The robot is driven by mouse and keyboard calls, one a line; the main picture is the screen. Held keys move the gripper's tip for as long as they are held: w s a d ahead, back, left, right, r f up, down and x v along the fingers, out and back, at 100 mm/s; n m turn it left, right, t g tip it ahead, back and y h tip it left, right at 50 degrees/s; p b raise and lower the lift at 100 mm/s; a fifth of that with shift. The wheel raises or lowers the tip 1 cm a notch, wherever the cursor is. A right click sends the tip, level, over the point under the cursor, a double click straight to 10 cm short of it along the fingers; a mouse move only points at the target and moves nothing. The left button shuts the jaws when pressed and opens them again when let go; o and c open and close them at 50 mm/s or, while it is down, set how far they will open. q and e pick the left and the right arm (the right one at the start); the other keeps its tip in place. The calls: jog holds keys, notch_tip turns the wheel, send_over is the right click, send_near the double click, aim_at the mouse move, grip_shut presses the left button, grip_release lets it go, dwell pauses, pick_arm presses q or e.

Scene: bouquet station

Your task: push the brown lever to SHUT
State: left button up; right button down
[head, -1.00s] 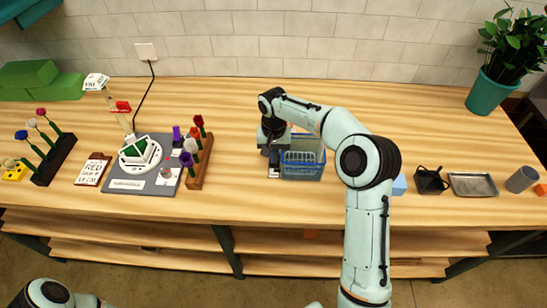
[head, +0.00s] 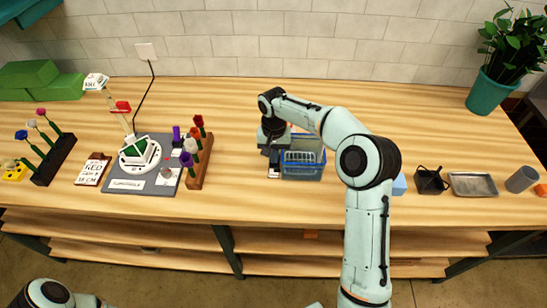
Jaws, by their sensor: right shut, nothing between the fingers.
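My right gripper (head: 273,151) points down over the middle of the table, at the left side of a blue wire basket (head: 303,167). It is shut, with nothing seen in it. A small device with a white label (head: 274,172) shows just below and in front of the gripper. I cannot make out the brown lever; the gripper and wrist cover that spot and may hide it. The word SHUT is too small to read anywhere. My left gripper is out of view; only part of my left arm shows at the bottom left.
Left of the gripper stands a wooden block with flowers (head: 197,165), then a grey board (head: 145,185) with a white round stand. A black mesh cup (head: 430,180), a metal tray (head: 473,184) and a grey cup (head: 521,179) stand at right. The table's back middle is clear.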

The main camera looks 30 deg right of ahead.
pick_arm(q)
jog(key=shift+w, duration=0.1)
pick_arm(e)
jog(key=shift+w+d+r+t, duration=0.15)
jog(key=shift+w+d+r, duration=0.1)
jog(key=shift+r, duration=0.15)
jog(key=shift+w+d+r+t, duration=0.15)
jog(key=shift+d+r, duration=0.1)
jog(key=shift+r, duration=0.2)
jog(key=shift+w+a+r+p, duration=0.15)
jog(key=shift+r+p, duration=0.5)
jog(key=shift+r, duration=0.75)
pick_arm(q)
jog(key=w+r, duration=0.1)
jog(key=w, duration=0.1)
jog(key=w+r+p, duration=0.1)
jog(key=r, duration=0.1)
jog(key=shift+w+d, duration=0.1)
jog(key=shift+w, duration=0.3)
pick_arm(e)
notch_tip(320, 180, up, 3)
jog(key=shift+a+f, duration=0.1)
jog(key=shift+f, duration=0.1)
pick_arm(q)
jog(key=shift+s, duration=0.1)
pick_arm(e)
jog(key=shift+s, duration=0.25)
jog(key=shift+f, duration=0.1)
